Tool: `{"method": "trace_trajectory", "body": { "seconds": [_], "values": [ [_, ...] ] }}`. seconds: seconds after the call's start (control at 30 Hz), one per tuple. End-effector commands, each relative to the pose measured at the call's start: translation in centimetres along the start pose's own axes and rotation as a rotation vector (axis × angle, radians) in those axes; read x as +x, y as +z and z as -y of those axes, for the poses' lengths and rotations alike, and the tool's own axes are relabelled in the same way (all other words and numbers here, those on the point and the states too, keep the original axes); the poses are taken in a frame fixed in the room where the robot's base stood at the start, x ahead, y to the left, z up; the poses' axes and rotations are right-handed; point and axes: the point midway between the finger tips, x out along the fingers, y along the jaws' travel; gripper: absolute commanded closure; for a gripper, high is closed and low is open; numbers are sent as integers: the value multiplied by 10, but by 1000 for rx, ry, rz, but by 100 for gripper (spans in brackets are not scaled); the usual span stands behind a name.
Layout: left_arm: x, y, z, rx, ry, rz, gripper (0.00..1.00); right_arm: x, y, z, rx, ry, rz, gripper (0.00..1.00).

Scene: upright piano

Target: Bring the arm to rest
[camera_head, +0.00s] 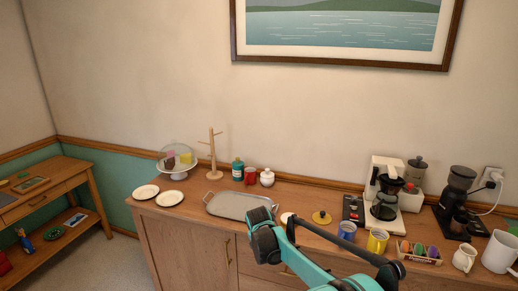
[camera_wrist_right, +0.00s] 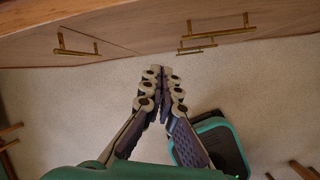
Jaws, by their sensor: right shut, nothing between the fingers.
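My right gripper (camera_wrist_right: 162,78) shows in the right wrist view, with its fingertips together and nothing between them. It is in front of the wooden cabinet (camera_wrist_right: 120,25), with the pale floor behind the fingers. In the head view my teal and black right arm reaches in from the lower right, in front of the cabinet and its top. The right gripper cannot be made out there. My left gripper is in neither view.
A silver tray (camera_head: 240,206), two plates, a mug tree (camera_head: 212,150), a blue mug (camera_head: 346,231), a yellow mug (camera_head: 377,241), a coffee maker (camera_head: 385,190) and a grinder (camera_head: 456,200) crowd the cabinet top. Brass handles (camera_wrist_right: 218,33) stick out near the fingertips. A side table (camera_head: 60,190) stands left.

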Motion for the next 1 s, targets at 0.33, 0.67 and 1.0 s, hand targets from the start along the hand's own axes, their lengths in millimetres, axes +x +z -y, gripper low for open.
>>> {"method": "trace_trajectory", "body": {
  "seconds": [0.33, 0.67, 1.0],
  "values": [
    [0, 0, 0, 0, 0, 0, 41, -132, 0, 121, 896, 92, -15, 100],
    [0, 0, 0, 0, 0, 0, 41, -192, -57, 242, 1749, 183, -86, 100],
    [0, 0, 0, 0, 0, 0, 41, -190, -119, 317, 2384, 249, -194, 100]
  ]
}}
